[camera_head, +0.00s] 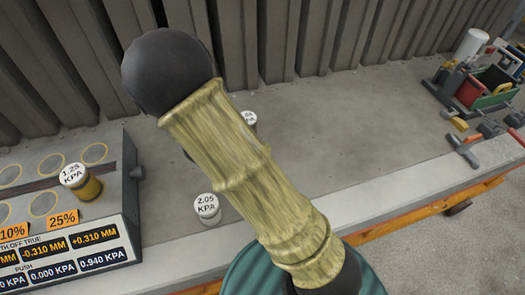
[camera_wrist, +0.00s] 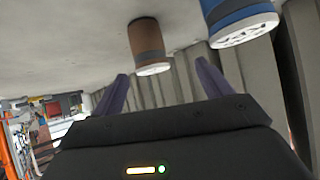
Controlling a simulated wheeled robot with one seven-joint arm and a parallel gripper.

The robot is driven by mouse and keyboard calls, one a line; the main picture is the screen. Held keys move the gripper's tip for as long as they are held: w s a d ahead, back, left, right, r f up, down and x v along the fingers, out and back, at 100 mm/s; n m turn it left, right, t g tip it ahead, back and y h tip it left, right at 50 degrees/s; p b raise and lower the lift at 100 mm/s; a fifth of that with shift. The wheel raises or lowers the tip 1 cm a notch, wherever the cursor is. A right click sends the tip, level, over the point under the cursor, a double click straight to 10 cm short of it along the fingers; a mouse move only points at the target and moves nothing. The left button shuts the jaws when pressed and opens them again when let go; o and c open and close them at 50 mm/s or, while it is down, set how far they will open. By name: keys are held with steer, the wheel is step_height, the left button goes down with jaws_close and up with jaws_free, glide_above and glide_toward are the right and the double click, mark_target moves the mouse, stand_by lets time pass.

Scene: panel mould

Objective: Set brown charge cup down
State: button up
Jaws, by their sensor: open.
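The brown charge cup (camera_wrist: 147,42) shows in the wrist view, which looks upside down. It stands upright on the grey bench top (camera_wrist: 70,40), its pale lid toward the picture's bottom. My gripper (camera_wrist: 160,68) is open, its two purple-grey fingers spread apart. The cup's lid end appears between and just beyond the fingertips, and I see no finger closed on it. In the head view my sleeved arm covers the middle of the bench and hides my gripper. A partly hidden white-lidded cup (camera_head: 249,117) shows behind the arm; I cannot tell its colour.
A blue cup (camera_wrist: 238,18) stands close beside the brown one. A 2.05 KPA cup (camera_head: 207,208) is on the bench left of my arm. A 1.25 KPA yellow cup (camera_head: 80,182) sits on the panel with readouts (camera_head: 65,250). A tool caddy (camera_head: 490,95) is at right.

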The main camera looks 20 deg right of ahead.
steer(key=s+d+r+n+g+y, duration=0.3)
steer(key=s, duration=0.6)
steer(key=s+d+r+n+g+y, duration=0.3)
steer(key=s+r+n, duration=0.1)
steer(key=s, duration=0.5)
steer(key=shift+s+d+n, duration=0.15)
steer(key=shift+s+n, duration=0.15)
step_height(320, 180, up, 6)
steer(key=p, duration=0.5)
steer(key=shift+f+p, duration=0.25)
steer(key=shift+p, duration=0.05)
